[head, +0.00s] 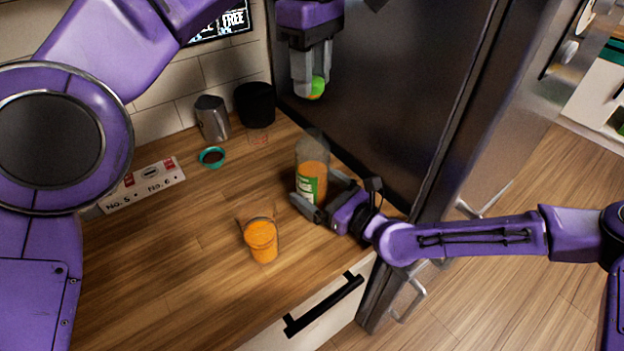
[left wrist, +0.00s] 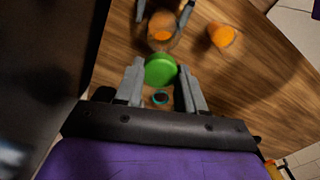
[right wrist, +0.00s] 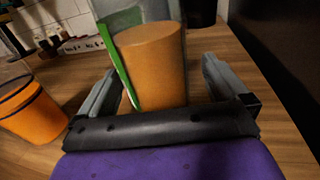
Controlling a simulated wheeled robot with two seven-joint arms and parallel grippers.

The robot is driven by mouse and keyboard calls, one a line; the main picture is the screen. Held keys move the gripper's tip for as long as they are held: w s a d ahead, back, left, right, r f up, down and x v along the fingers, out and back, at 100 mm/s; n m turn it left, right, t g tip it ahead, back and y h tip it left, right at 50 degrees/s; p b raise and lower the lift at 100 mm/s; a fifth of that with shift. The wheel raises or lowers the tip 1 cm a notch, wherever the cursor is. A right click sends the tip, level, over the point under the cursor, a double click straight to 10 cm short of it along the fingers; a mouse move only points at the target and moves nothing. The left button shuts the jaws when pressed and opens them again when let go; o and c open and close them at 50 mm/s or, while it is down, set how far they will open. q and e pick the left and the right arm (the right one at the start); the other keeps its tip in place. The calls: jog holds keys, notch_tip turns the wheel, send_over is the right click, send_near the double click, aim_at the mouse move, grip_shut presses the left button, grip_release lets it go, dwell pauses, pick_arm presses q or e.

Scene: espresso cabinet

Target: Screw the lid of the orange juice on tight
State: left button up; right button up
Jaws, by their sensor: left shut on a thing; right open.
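The clear orange juice bottle (head: 311,172) stands upright on the counter, partly filled, with a green and white label. Its top shows no lid. My right gripper (head: 319,201) is low on the bottle's right front side; in the right wrist view its open fingers (right wrist: 160,90) stand on either side of the bottle (right wrist: 148,62), with gaps showing. The green lid (head: 317,87) is shut between the fingers of my left gripper (head: 311,85), held in the air above the bottle. The left wrist view shows the lid (left wrist: 160,70) between the fingertips (left wrist: 162,76), with the bottle (left wrist: 161,27) below.
A glass of orange juice (head: 261,240) stands left of the bottle, near the counter's front. The dark fridge (head: 380,90) borders the right.

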aim_at(313, 98)
pick_arm(q)
jog(key=shift+s+r, duration=0.2)
jog(key=shift+s, duration=0.05)
pick_arm(e)
jog(key=shift+s+r, duration=0.15)
jog(key=shift+s, duration=0.1)
jog(key=c, duration=0.8)
pick_arm(q)
jog(key=shift+s, duration=0.1)
pick_arm(e)
jog(key=shift+s, duration=0.1)
jog(key=c, duration=0.8)
pick_arm(q)
jog(key=shift+f, duration=2.55)
jog(key=shift+d+f, duration=0.1)
jog(key=shift+f, duration=0.75)
jog(key=shift+f, duration=0.5)
pick_arm(e)
grip_shut()
pick_arm(q)
jog(key=m, duration=0.4)
jog(key=shift+f, duration=0.1)
jog(key=m, duration=0.6)
